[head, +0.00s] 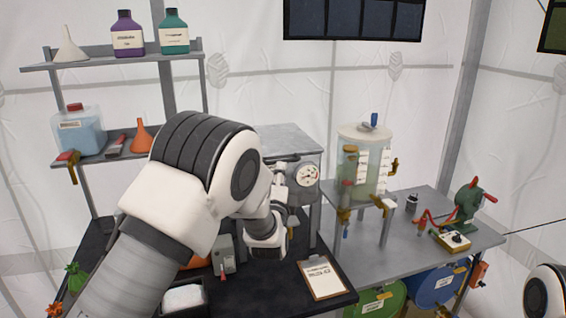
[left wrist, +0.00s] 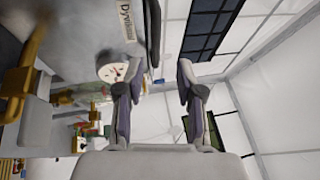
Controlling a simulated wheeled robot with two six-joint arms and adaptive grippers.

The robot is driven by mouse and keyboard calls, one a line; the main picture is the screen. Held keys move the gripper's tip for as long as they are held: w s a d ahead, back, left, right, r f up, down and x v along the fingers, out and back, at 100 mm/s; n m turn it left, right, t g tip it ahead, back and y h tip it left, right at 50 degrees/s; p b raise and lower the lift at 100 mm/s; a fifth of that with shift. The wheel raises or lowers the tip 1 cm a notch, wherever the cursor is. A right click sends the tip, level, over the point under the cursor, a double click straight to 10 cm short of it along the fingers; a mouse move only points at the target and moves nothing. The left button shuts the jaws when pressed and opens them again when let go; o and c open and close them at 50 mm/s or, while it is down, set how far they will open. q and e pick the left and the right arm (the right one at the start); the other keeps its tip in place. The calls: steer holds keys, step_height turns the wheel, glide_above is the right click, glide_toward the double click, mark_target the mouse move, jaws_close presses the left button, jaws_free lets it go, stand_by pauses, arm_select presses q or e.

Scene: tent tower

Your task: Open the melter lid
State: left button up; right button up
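The melter, as I take it, is the grey metal box with a flat top (head: 290,138) and a round dial gauge (head: 308,174) on its front, standing at the back of the dark bench. The left wrist view shows its grey side (left wrist: 75,45) and the gauge (left wrist: 113,71). A dark strip runs along its edge there; I cannot tell whether it is the lid's rim. The lid looks down. My left gripper (head: 283,178) is in front of the box, partly hidden by my arm. Its two fingers (left wrist: 160,70) are apart with nothing between them. My right gripper is out of view.
A clipboard (head: 322,277) and a white-filled tray (head: 184,297) lie on the dark bench. Right of it, a grey table (head: 400,250) holds a clear tank (head: 364,160) and a green hand-cranked machine (head: 468,201). Shelves with bottles (head: 127,35) stand at left.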

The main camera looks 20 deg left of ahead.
mark_target(283, 161)
arm_select(q)
steer(key=p+x, duration=0.1)
steer(key=x, duration=0.1)
steer(key=p+x, duration=0.1)
steer(key=x, duration=0.2)
steer(key=p+x, duration=0.1)
steer(key=x, duration=0.1)
steer(key=shift+w+a+f, duration=0.15)
steer(key=shift+w+f, duration=0.05)
steer(key=shift+w, duration=0.1)
steer(key=shift+s, duration=0.1)
jaws_close()
